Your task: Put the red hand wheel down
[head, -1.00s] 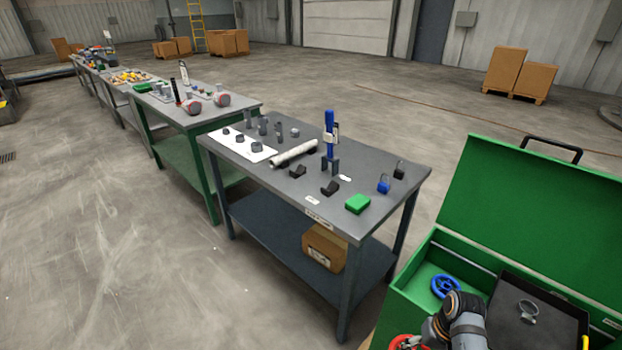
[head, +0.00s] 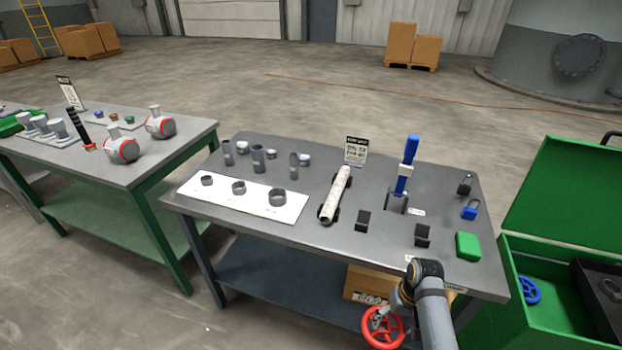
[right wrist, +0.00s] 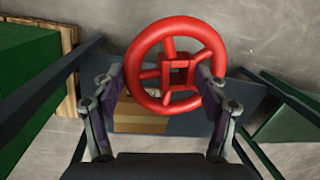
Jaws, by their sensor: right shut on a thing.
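The red hand wheel (head: 369,337) is in my right gripper (right wrist: 160,78), in front of the near edge of the grey table (head: 335,238) in the head view. In the right wrist view, the wheel (right wrist: 193,25) has a round rim, spokes and a square hub opening. The two fingers close on it from either side, and its far rim stands out beyond the fingertips. In the head view my arm hides part of the table's front edge and of the grip. My left gripper is not in view.
The table top holds a white board (head: 258,208) with rings, a white roll (head: 337,190), a blue-handled tool (head: 408,160), a green block (head: 468,245) and black holders. A cardboard box (head: 362,284) sits on its lower shelf. A green toolbox (head: 568,200) with a blue wheel (head: 528,290) stands right.

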